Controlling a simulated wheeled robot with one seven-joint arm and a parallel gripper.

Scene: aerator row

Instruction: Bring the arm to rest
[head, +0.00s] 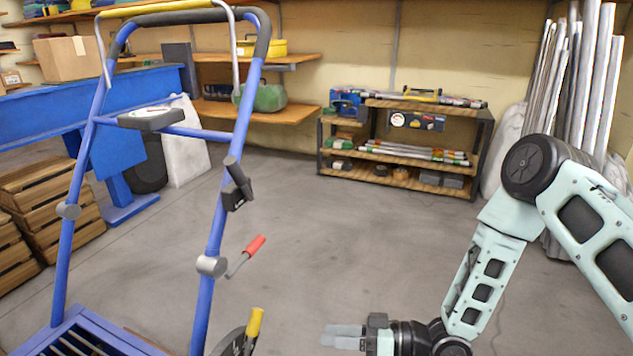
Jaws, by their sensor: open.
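My gripper (343,336) is low in the head view, near the bottom edge, pointing left. Its pale fingers are apart and hold nothing that I can see. My arm comes down from the right side of the view, bends at a dark round joint and reaches the gripper low down. The gripper is in the air to the right of the aerator (85,340), a blue machine with a tall tubular handle. A yellow-tipped lever (255,322) and a red-tipped lever (255,245) on the machine are the parts closest to the gripper, with a gap between.
Open concrete floor (330,230) lies behind the gripper. A low shelf (405,150) with tools stands at the back wall. Metal poles (590,70) lean at the right, behind my arm. Wooden crates (45,200) and a blue bench (100,110) are at the left.

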